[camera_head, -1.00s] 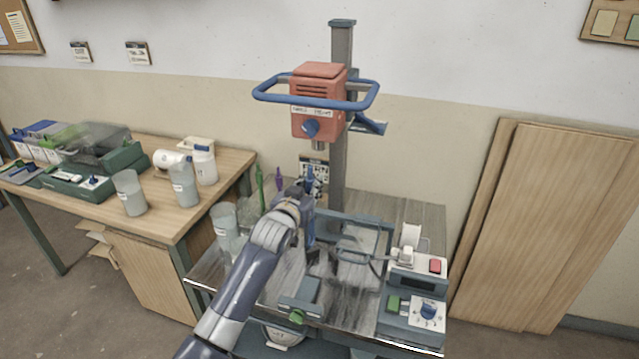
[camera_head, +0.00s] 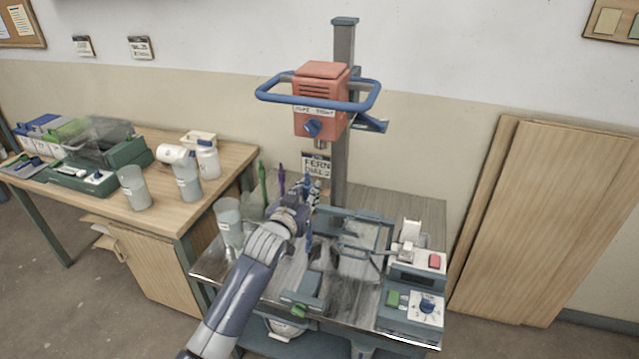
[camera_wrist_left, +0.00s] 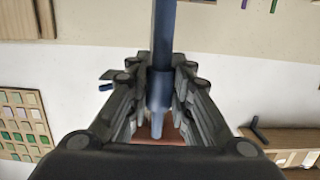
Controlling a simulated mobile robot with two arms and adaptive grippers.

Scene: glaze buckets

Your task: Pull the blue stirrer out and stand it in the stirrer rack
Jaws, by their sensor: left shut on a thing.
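The blue stirrer is held by my left gripper (camera_head: 306,196), which is shut on it. In the head view its lower part (camera_head: 309,236) hangs below the gripper over the metal-topped bench. In the left wrist view the stirrer (camera_wrist_left: 163,55) runs between the two fingers (camera_wrist_left: 160,115). A green stirrer (camera_head: 262,190) and a purple stirrer (camera_head: 281,184) stand upright left of my gripper; their lower ends are hidden. I cannot make out the stirrer rack clearly. My right gripper is not in view.
An orange mixer head (camera_head: 321,98) with a blue ring handle hangs on a column behind the gripper. A translucent bucket (camera_head: 229,223) stands at the bench's left. A control box (camera_head: 414,290) stands at the right. A wooden side table (camera_head: 222,160) holds cups and bottles.

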